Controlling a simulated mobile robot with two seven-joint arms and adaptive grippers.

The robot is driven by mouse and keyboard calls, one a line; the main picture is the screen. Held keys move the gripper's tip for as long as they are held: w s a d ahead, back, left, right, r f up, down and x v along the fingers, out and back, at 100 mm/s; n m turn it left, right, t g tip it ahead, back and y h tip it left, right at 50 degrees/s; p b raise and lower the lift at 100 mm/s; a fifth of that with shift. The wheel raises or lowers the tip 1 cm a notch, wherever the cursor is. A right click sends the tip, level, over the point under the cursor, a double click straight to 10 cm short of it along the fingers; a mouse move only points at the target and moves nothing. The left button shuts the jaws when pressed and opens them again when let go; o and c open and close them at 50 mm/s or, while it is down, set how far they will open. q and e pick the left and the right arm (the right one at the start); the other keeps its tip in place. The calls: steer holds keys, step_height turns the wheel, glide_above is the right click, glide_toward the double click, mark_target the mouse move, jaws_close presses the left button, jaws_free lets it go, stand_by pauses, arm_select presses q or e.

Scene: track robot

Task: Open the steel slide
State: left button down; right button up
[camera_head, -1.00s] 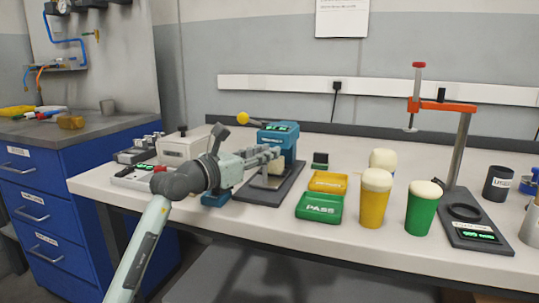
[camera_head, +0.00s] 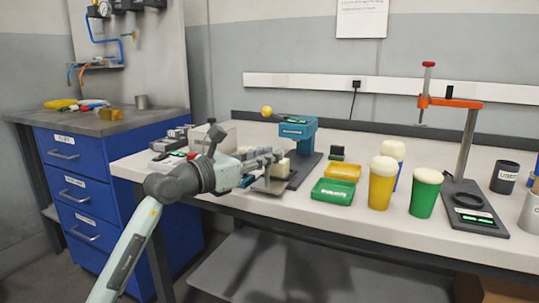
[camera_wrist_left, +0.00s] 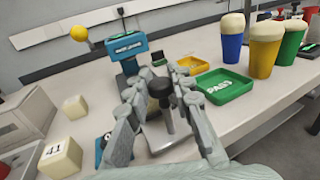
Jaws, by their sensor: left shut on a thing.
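The steel slide (camera_head: 268,186) is a flat metal plate that sticks out of the teal device (camera_head: 297,130) toward the bench's front edge. In the left wrist view the slide (camera_wrist_left: 168,132) shows below a black knob (camera_wrist_left: 159,88). My left gripper (camera_head: 276,157) is at the slide, in front of the device. In the left wrist view its fingers (camera_wrist_left: 157,95) are shut on either side of the black knob. The fingers hide part of the slide. My right gripper is not in view.
A green tray (camera_head: 331,191) and a yellow tray (camera_head: 343,172) lie right of the device. A yellow cup (camera_head: 381,188) and a green cup (camera_head: 424,198) stand farther right. Blue drawers (camera_head: 85,205) stand left.

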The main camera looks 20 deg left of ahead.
arm_select(q)
steer(key=shift+s+d+f, duration=0.1)
steer(key=shift+d+f, duration=0.05)
steer(key=shift+f, duration=0.05)
steer(key=c, duration=1.6)
jaws_free()
steer(key=shift+s, duration=0.1)
steer(key=shift+r, duration=0.15)
steer(key=v, duration=1.2)
